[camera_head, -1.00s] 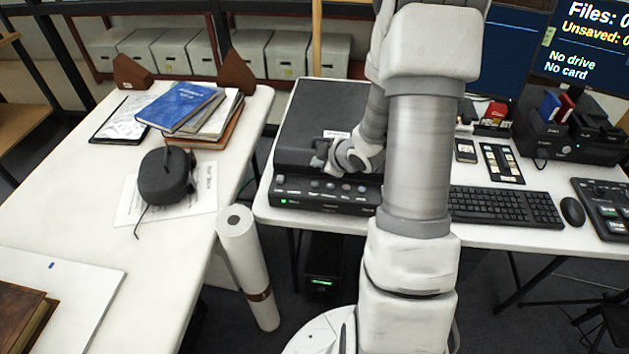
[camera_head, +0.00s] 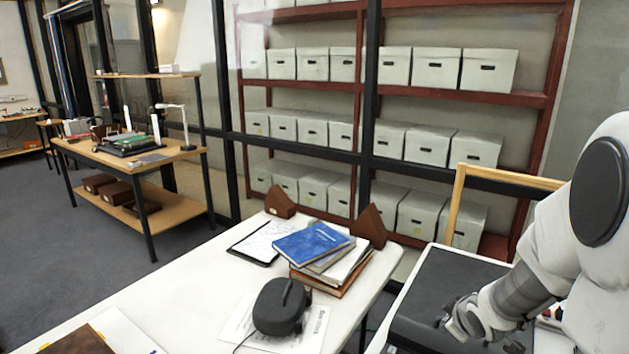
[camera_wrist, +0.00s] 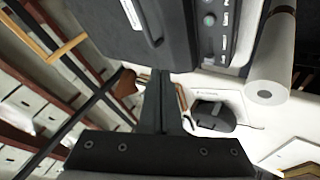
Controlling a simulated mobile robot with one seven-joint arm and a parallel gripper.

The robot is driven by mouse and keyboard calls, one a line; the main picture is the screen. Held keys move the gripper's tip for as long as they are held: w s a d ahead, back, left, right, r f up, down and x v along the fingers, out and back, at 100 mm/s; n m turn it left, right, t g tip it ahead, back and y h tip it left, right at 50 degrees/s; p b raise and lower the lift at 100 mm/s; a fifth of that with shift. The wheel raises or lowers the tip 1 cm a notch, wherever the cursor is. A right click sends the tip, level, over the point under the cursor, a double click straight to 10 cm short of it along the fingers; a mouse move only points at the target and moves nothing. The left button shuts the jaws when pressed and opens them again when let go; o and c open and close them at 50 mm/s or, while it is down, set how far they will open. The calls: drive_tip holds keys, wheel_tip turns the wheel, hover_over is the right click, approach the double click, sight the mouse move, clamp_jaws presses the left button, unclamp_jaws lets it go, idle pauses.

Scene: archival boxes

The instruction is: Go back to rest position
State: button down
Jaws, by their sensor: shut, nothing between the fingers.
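My arm comes in from the right edge of the head view, over the black flatbed scanner (camera_head: 455,275). My gripper (camera_wrist: 160,78) shows in the wrist view with its two dark fingers together and nothing between them. In the head view, the gripper end is low at the right above the scanner lid, and its fingertips are hard to make out. The scanner also shows in the wrist view (camera_wrist: 125,30), with its button panel at the upper right.
A white table (camera_head: 190,295) holds a blue book (camera_head: 310,241) on a stack, a black rounded device (camera_head: 280,306) and brown wedges (camera_head: 279,201). Shelves of grey boxes (camera_head: 436,68) stand behind. A white roll (camera_wrist: 270,70) is beside the scanner. Floor (camera_head: 60,240) is open at left.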

drive_tip(key=s+a+r+m+h, duration=0.1)
drive_tip(key=s+a+r+m, duration=0.25)
drive_tip(key=r, duration=0.45)
drive_tip(key=s+a+r+m+g+y, duration=0.1)
drive_tip(key=s+a+r, duration=0.1)
drive_tip(key=s, duration=0.4)
drive_tip(key=s+a+r+m+g, duration=0.1)
drive_tip(key=s+a+r+m, duration=0.1)
drive_tip(key=s+a, duration=0.3)
drive_tip(key=s+a+r+m+y+p, duration=0.1)
drive_tip(key=s+a+r, duration=0.3)
drive_tip(key=s, duration=0.4)
drive_tip(key=shift+a+r+g+y, duration=0.15)
drive_tip(key=shift+g+y, duration=0.15)
drive_tip(key=shift+g, duration=0.1)
idle(0.7)
